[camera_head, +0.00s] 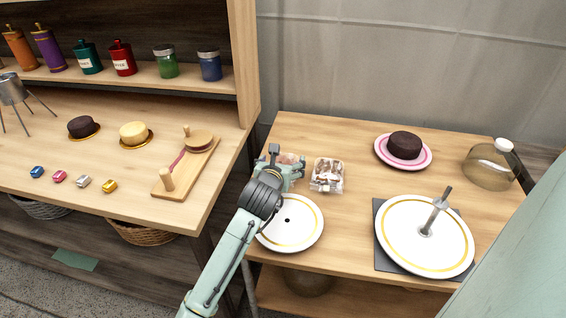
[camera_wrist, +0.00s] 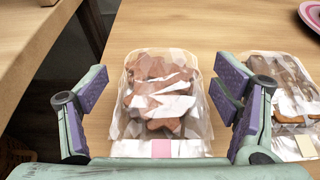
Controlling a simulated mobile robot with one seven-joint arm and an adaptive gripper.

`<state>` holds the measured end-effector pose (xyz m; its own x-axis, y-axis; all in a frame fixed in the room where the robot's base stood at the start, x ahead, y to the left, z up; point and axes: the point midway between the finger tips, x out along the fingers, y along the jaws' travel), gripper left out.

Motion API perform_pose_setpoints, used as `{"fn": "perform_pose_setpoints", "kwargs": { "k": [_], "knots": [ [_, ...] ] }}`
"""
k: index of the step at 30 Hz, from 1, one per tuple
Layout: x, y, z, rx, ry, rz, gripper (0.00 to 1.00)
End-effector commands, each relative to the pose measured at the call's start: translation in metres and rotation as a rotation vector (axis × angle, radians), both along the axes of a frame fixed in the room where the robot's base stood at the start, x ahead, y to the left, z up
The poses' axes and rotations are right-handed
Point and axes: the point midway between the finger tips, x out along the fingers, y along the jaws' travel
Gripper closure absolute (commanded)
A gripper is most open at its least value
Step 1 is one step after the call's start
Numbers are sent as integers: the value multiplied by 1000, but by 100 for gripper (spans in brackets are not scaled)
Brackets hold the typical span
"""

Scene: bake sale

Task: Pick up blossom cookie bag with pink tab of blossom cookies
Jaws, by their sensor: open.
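A clear bag of brown cookies with a pink tab (camera_wrist: 160,148) lies in the middle of the wrist view. My gripper (camera_wrist: 162,92) is open, with one purple-padded finger on each side of this bag. I cannot tell whether the fingers touch it. In the head view my gripper (camera_head: 285,165) is over the left bag at the right table's left side and hides most of that bag. A second clear cookie bag (camera_head: 327,175) lies just to its right; it also shows at the right edge of the wrist view (camera_wrist: 290,90), beside the right finger.
A white gold-ringed plate (camera_head: 300,228) is in front of the bags. A dark cake (camera_head: 404,145) on a pink plate, a glass jug (camera_head: 490,168) and a large plate with a post (camera_head: 425,255) stand to the right. The taller shelved counter (camera_head: 225,150) borders the left.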

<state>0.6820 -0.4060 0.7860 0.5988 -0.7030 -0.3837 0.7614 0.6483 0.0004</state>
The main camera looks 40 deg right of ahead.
Motion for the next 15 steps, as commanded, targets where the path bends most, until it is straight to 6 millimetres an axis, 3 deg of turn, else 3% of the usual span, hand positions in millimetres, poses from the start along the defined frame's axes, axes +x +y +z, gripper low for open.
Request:
{"fn": "perform_pose_setpoints", "kwargs": {
  "k": [6, 15],
  "knots": [
    [15, -21, -10, 1, 1, 0, 18],
    [18, -23, -13, -1, -1, 1, 20]
  ]
}}
